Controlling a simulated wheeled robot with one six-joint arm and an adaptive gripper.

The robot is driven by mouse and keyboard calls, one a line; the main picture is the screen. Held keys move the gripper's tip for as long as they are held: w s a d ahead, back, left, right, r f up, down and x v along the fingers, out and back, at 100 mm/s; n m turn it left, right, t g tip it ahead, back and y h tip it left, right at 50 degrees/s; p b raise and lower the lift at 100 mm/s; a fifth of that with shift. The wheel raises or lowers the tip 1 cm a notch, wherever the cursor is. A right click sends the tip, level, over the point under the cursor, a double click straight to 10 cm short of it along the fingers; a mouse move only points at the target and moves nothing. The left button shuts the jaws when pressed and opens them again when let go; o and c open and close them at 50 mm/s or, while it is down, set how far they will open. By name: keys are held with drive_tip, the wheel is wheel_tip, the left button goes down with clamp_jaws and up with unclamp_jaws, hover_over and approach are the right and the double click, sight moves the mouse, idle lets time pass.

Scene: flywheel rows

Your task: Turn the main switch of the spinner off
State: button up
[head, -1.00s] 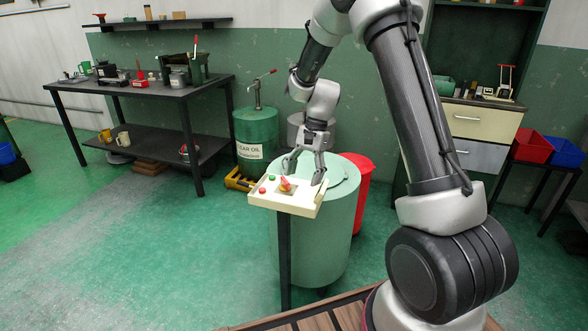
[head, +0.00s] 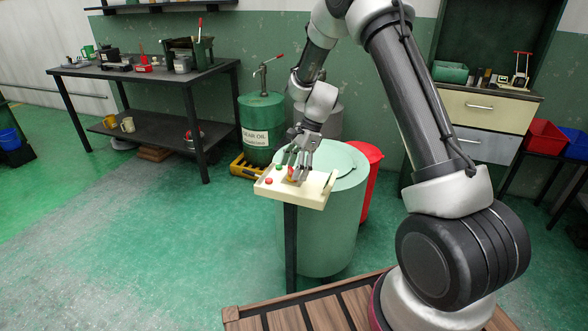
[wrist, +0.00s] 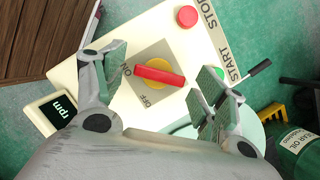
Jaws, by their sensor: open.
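The spinner's cream control panel (head: 312,198) stands on a dark post in front of a pale green drum. Its main switch is a red bar handle on a yellow disc (wrist: 158,76), set in a grey square marked ON and OFF. One end of the handle points toward ON in the wrist view. My gripper (head: 293,168) is over the switch, pointing down, and partly hides it in the head view. In the wrist view my open gripper (wrist: 165,82) has its fingers apart, beyond the two ends of the handle. I cannot tell whether they touch the panel.
The red stop button (wrist: 187,16) and green start button (head: 278,167) are on the panel. An rpm display (wrist: 59,110) sits at its edge. The pale green drum (head: 325,245) is behind the panel, with a red bin (head: 371,180) beside it. Open floor lies left.

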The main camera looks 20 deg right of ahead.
drive_tip(key=shift+f, duration=0.25)
drive_tip(key=shift+c, duration=0.4)
drive_tip(key=c, duration=0.9)
drive_tip(key=shift+c, duration=0.2)
